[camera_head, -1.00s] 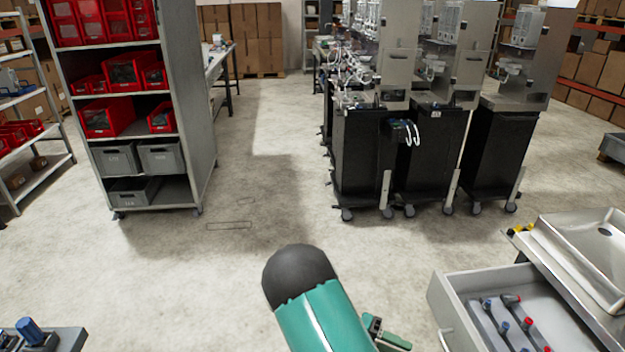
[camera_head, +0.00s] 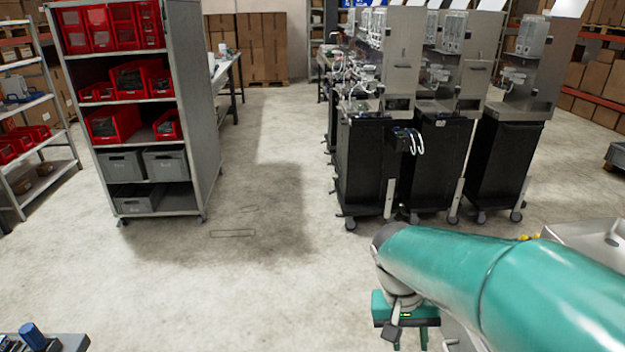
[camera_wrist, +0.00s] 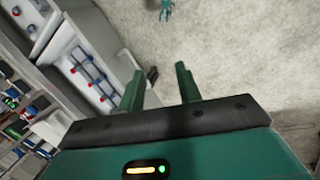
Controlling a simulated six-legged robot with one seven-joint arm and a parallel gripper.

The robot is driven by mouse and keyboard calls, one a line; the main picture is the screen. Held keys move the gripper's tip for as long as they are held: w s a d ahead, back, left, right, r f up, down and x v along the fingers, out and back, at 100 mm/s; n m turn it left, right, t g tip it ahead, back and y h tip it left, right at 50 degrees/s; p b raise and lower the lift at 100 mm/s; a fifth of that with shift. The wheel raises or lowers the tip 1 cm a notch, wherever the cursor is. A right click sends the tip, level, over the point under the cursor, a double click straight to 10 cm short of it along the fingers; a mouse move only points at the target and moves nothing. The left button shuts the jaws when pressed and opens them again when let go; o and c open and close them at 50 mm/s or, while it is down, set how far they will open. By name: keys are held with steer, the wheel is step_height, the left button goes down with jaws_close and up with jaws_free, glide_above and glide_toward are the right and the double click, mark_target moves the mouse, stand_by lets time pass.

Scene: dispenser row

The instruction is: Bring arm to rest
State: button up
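My green arm reaches across the lower right of the head view, with my gripper (camera_head: 410,342) hanging below its near end and partly cut off by the lower edge. In the wrist view my gripper (camera_wrist: 160,88) has its two green fingers apart, with nothing between them. Concrete floor shows beyond the fingertips.
A shelf rack (camera_head: 205,130) with red and grey bins stands at the left. Black dispenser carts (camera_head: 365,165) stand in a row at the centre right. A steel sink (camera_head: 590,238) is partly behind my arm. An open drawer (camera_wrist: 90,65) holds several small items. The middle floor is clear.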

steer(key=s+a+r+n+t+y, duration=0.2)
steer(key=s+r+t, duration=0.4)
steer(key=r, duration=0.4)
steer(key=shift+s+t+y, duration=0.3)
steer(key=shift+s+t, duration=0.05)
steer(key=shift+t, duration=0.15)
steer(key=shift+d, duration=0.15)
